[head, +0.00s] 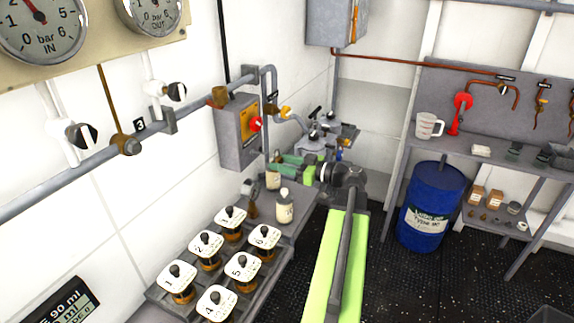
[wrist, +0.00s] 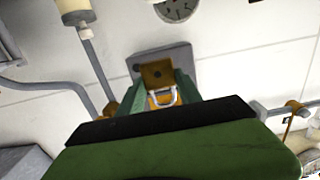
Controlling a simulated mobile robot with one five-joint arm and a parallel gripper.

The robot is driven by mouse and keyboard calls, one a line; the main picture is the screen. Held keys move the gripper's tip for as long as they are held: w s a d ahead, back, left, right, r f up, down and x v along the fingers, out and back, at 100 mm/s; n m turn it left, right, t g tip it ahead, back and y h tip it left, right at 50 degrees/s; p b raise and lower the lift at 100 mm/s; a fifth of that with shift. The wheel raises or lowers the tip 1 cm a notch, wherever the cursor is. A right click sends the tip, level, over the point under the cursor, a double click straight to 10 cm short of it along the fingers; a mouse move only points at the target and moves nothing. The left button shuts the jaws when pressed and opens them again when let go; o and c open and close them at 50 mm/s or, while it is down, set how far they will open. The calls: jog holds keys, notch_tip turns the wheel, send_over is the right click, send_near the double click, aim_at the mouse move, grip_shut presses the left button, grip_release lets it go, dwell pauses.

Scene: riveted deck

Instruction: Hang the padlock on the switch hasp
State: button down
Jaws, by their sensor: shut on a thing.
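My gripper (head: 283,167) reaches toward the left wall, below the switch box (head: 238,132). Its green fingers (wrist: 160,105) are closed around the padlock in the wrist view. The padlock's pale U-shaped shackle (wrist: 164,99) shows between the fingers, with a brass-coloured part (wrist: 157,73) beyond it. I cannot make out the padlock in the head view. The grey switch box has an orange-yellow panel and a red knob (head: 256,124). The hasp is too small to tell apart. A grey box (wrist: 180,55) shows behind the fingertips in the wrist view.
Small bottles (head: 285,207) stand on the bench just below my gripper. Several numbered jars (head: 206,244) stand nearer. A grey pipe (head: 195,118) runs along the wall, with valves right of the switch box. A blue drum (head: 430,205) stands on the floor at right.

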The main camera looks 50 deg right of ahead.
jog(key=f+b+x, duration=0.1)
jog(key=x, duration=0.5)
jog(key=shift+b, duration=0.3)
jog(key=shift+f, duration=0.1)
dwell(0.6)
jog(key=c, duration=0.7)
grip_release()
jog(key=shift+s, duration=0.1)
jog(key=p+v, duration=0.1)
jog(key=v, duration=1.6)
jog(key=shift+s+f, duration=0.1)
jog(key=shift+s, duration=0.1)
